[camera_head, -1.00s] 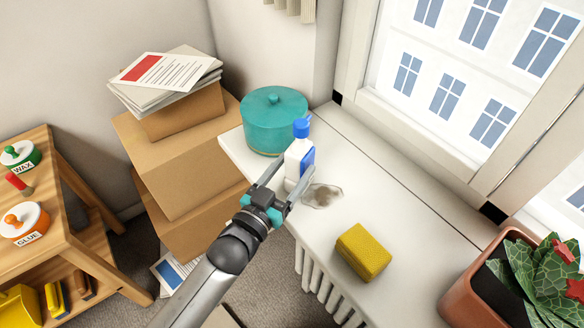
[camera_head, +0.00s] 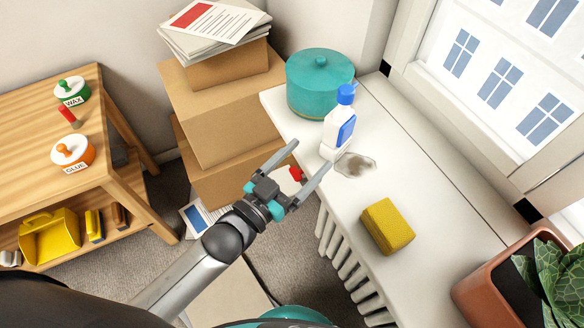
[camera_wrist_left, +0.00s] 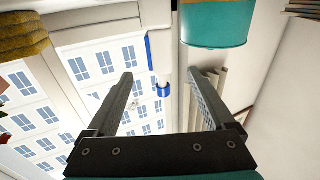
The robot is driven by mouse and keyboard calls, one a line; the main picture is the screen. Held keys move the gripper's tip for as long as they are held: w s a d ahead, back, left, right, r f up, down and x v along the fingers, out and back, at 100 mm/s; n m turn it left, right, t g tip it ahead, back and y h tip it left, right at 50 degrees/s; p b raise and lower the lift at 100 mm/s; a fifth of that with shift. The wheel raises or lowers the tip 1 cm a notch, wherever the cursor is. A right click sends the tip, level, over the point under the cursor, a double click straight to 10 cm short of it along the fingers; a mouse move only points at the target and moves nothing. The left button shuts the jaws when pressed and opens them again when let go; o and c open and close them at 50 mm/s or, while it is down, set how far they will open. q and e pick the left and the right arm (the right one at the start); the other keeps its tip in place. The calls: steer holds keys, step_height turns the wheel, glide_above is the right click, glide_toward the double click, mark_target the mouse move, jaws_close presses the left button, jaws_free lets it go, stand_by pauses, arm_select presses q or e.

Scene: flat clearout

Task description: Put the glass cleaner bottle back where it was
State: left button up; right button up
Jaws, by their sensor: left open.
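The glass cleaner bottle (camera_head: 338,128), white with a blue cap and blue label, stands upright on the white windowsill (camera_head: 440,215). It is beside the teal lidded pot (camera_head: 318,84) and just behind a brownish stain (camera_head: 355,165). My left gripper (camera_head: 308,162) is open and empty, in front of the sill edge and apart from the bottle. In the left wrist view, the bottle (camera_wrist_left: 162,60) appears inverted beyond the open fingers of my left gripper (camera_wrist_left: 162,78). My right gripper is not in view.
A yellow sponge (camera_head: 387,227) and a potted plant (camera_head: 545,275) are on the sill's nearer part. Stacked cardboard boxes (camera_head: 220,110) with papers stand left of the pot. A wooden shelf (camera_head: 115,130) is at left. A small red thing (camera_head: 296,173) shows behind my gripper.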

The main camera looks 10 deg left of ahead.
arm_select(q)
steer(key=shift+v, duration=1.85)
steer(key=s+a+f+n+g+y, duration=0.1)
steer(key=s+a+f+g+y, duration=0.15)
steer(key=f, duration=0.65)
steer(key=s+a+f+n+g+y, duration=0.1)
steer(key=s+a+f+g+y, duration=0.2)
steer(key=f, duration=0.7)
steer(key=s+a+f+n+g+y, duration=0.15)
steer(key=a+f, duration=0.25)
steer(key=f, duration=0.5)
steer(key=s+a+f+g+y, duration=0.1)
steer(key=s+f+g, duration=0.3)
steer(key=s, duration=0.8)
steer(key=s+a+f+g+y, duration=0.1)
steer(key=s+f+g, duration=0.3)
steer(key=s+f, duration=0.5)
steer(key=s+a, duration=0.1)
steer(key=s, duration=0.1)
steer(key=shift+s+a+y, duration=0.3)
steer(key=shift+s, duration=0.05)
steer(key=shift+w+f, duration=0.1)
steer(key=shift+w, duration=0.05)
